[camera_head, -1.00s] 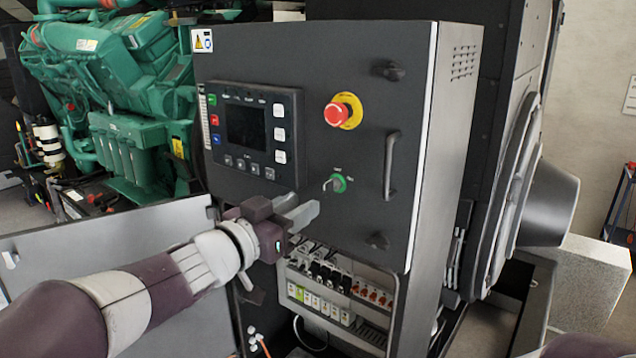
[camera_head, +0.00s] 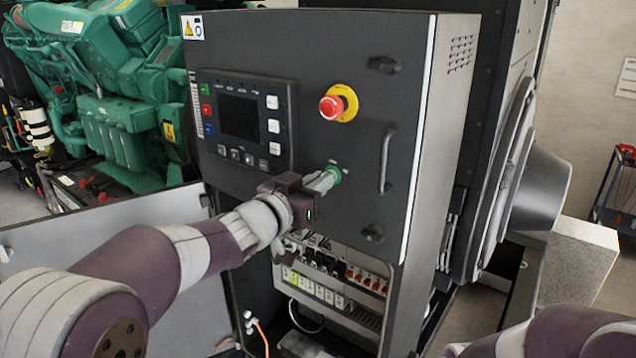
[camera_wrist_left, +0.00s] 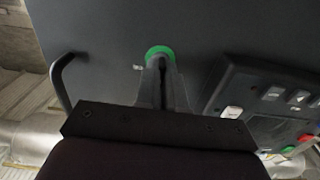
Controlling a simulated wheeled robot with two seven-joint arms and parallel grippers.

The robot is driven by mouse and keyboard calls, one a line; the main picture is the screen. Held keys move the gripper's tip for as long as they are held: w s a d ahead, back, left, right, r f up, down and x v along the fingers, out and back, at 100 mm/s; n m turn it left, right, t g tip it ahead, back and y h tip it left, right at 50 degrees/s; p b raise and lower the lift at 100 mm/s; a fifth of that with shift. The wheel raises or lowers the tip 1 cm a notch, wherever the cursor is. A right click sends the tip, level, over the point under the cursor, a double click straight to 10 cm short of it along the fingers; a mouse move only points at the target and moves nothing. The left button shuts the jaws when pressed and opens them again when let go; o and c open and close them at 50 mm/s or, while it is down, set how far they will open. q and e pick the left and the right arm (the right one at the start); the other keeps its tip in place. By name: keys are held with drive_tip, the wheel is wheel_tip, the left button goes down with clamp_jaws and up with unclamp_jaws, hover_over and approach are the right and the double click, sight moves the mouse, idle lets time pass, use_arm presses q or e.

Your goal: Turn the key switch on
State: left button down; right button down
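The key switch, with its green ring (camera_head: 334,174), sits on the dark cabinet door below the red emergency stop. My left gripper (camera_head: 330,181) reaches it from the left, with its fingertips at the ring. In the left wrist view the green ring (camera_wrist_left: 158,51) shows just beyond the tips of the left gripper (camera_wrist_left: 160,68). The fingers stand close together with a narrow dark gap between them. The key is hidden behind or between the fingers, so I cannot tell if they grip it. My right gripper is out of view; only part of that arm shows at the lower right.
The door handle (camera_head: 386,160) stands out right of the switch. The emergency stop (camera_head: 332,107) is above, and the control panel (camera_head: 242,120) is to the left. Below the door, an open bay holds breakers (camera_head: 365,281). A green engine (camera_head: 100,75) stands behind at left.

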use_arm(q)
drive_tip(key=shift+d+m+b, duration=0.1)
drive_tip(key=shift+m+b, duration=3.6)
drive_tip(key=shift+m, duration=2.4)
drive_tip(key=c, duration=1.2)
unclamp_jaws()
drive_tip(key=shift+c, duration=0.2)
